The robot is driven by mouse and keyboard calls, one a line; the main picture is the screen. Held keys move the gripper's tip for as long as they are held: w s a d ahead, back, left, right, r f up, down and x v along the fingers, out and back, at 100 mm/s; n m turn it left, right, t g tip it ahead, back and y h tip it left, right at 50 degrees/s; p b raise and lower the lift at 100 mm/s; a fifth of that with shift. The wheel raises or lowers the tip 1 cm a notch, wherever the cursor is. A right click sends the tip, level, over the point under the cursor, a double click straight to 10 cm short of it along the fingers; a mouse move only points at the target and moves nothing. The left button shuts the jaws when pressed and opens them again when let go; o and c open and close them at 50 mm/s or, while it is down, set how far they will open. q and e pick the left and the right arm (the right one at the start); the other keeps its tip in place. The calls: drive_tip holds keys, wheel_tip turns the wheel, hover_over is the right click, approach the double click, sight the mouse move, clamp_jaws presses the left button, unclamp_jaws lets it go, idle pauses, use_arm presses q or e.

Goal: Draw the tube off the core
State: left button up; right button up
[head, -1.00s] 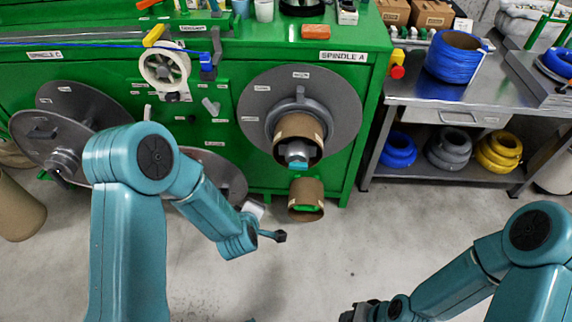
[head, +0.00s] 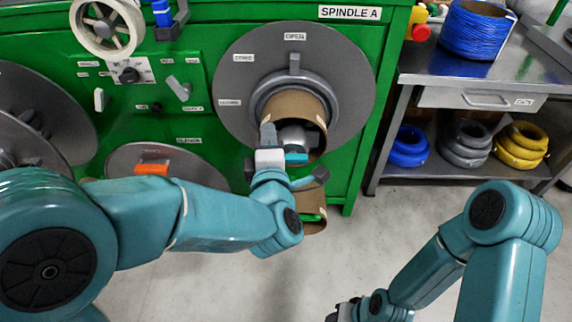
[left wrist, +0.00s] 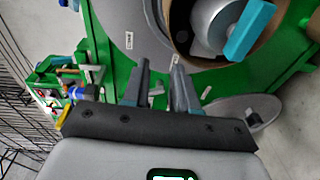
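A brown cardboard tube (head: 298,106) sits around the grey core (head: 296,134) of the spindle marked A, in front of a grey disc (head: 238,85). The core's end carries a teal piece (head: 296,157). My left gripper (head: 268,134) is at the tube's left front rim. In the left wrist view its two fingers (left wrist: 160,68) are apart with a gap between them, and the tube's rim (left wrist: 168,35) lies just past the tips. I cannot tell whether they touch it. My right gripper (head: 340,312) is partly cut off at the bottom edge, its fingers unclear.
A second brown tube (head: 314,223) is below, partly hidden by my left wrist. The green cabinet (head: 352,180) stands behind. To the right, a metal bench (head: 432,70) bears a blue cable spool (head: 474,32). The floor in front is clear.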

sight(293, 130)
use_arm(q)
drive_tip(key=s+d+m+h+b, duration=0.1)
drive_tip(key=s+d+h+b, duration=0.15)
drive_tip(key=d, duration=0.25)
drive_tip(key=shift+t+y, duration=0.35)
drive_tip(key=shift+t, duration=0.05)
drive_tip(key=w, duration=0.2)
drive_tip(key=w+p, duration=0.1)
drive_tip(key=w, duration=0.1)
drive_tip(key=w+p, duration=0.1)
drive_tip(key=shift+w+a+f, duration=0.1)
drive_tip(key=shift+w+f, duration=0.15)
drive_tip(key=shift+w, duration=0.15)
drive_tip(key=w+b, duration=0.1)
drive_tip(key=w, duration=0.2)
drive_tip(key=shift+f, duration=0.15)
drive_tip(key=shift+w, duration=0.95)
use_arm(e)
drive_tip(key=shift+s+a+f, duration=0.1)
drive_tip(key=shift+s+f, duration=0.05)
drive_tip(key=shift+f, duration=0.6)
drive_tip(key=shift+s+f, duration=0.1)
drive_tip(key=shift+f, duration=0.6)
use_arm(q)
drive_tip(key=shift+c, duration=0.3)
clamp_jaws()
